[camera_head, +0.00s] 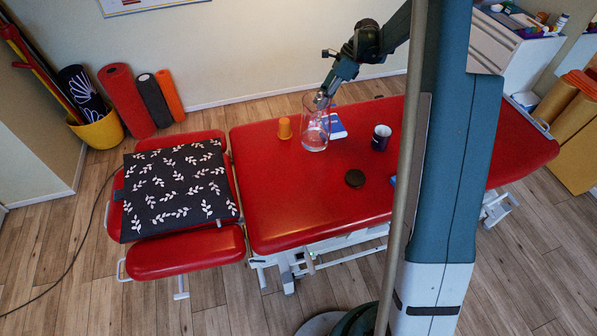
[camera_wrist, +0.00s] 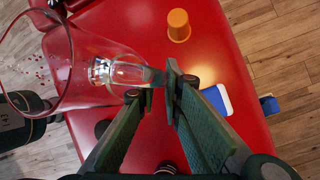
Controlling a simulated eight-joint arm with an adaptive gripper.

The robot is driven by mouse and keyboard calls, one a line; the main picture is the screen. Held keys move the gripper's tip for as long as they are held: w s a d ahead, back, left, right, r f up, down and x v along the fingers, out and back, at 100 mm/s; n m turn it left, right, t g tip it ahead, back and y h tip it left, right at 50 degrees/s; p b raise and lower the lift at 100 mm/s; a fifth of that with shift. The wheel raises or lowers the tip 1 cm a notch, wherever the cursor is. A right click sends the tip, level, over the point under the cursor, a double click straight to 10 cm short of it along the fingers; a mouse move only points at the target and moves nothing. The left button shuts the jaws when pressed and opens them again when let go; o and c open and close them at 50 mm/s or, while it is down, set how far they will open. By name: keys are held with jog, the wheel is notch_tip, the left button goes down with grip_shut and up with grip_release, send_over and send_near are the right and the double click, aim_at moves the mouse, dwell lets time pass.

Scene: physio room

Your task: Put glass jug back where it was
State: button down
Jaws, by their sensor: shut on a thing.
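The clear glass jug (camera_head: 314,132) is upright at the red treatment table, behind its middle. My gripper (camera_head: 322,98) is at the jug's upper right side. In the wrist view the jug (camera_wrist: 68,62) fills the upper left, its round rim towards the camera. There my gripper (camera_wrist: 160,84) has its green fingers closed on a clear glass part at the jug's side, which looks like the handle. The exact contact is hard to see through the glass. I cannot tell whether the jug's base touches the table or hangs just above it.
On the red table (camera_head: 285,200), an orange cup (camera_head: 285,128) stands left of the jug. A blue and white item (camera_head: 337,127) lies close on its right. A dark mug (camera_head: 381,137) and a dark disc (camera_head: 355,178) are further right. The table's left front is clear.

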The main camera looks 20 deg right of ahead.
aim_at(313, 127)
jog(key=s+a+r+m+t, duration=0.1)
jog(key=s+a+m, duration=0.2)
jog(key=s+a, duration=0.3)
jog(key=shift+s+r+t, duration=0.2)
jog(key=shift+s+t, duration=0.1)
jog(key=shift+s, duration=0.7)
jog(key=shift+a, duration=0.1)
jog(key=shift+f+b, duration=0.35)
jog(key=shift+f, duration=2.8)
jog(key=shift+f+b, duration=0.3)
jog(key=shift+f, duration=1.55)
jog(key=c, duration=2.5)
grip_release()
jog(key=shift+o, duration=0.2)
